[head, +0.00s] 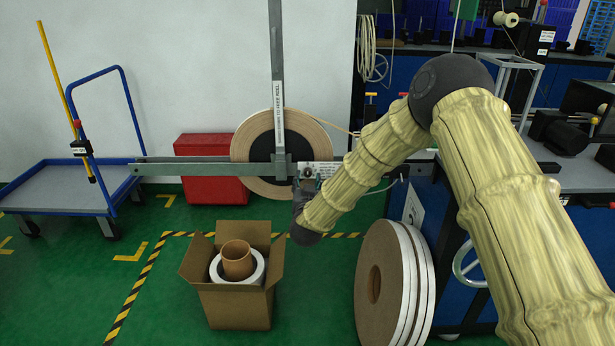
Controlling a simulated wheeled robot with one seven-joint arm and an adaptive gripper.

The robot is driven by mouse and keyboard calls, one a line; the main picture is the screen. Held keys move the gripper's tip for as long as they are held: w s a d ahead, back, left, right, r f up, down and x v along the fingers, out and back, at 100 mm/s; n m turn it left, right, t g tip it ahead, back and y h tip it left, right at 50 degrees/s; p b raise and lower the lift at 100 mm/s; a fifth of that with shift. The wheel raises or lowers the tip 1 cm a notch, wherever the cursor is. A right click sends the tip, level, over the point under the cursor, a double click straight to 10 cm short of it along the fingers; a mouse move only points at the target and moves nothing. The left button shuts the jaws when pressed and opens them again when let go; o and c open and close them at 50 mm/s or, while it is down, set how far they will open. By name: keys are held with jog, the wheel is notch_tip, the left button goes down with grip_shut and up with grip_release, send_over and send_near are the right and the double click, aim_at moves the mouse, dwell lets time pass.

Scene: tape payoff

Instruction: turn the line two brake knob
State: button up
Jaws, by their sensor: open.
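The tape payoff has a large brown tape reel (258,152) on a grey post and a horizontal arm. I cannot read a line number there. My gripper (304,187) is seen small and partly dark, pointing up at this part from below. It is open. I cannot tell whether its fingers are around the knob or only in front of it.
An open cardboard box (238,305) with rolls stands on the floor below. Large reels (392,285) lean by the blue bench at right. A red case (212,170) is behind the payoff. A blue cart (68,190) stands at left.

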aim_at(308, 174)
jog(key=shift+w, duration=2.2)
grip_shut()
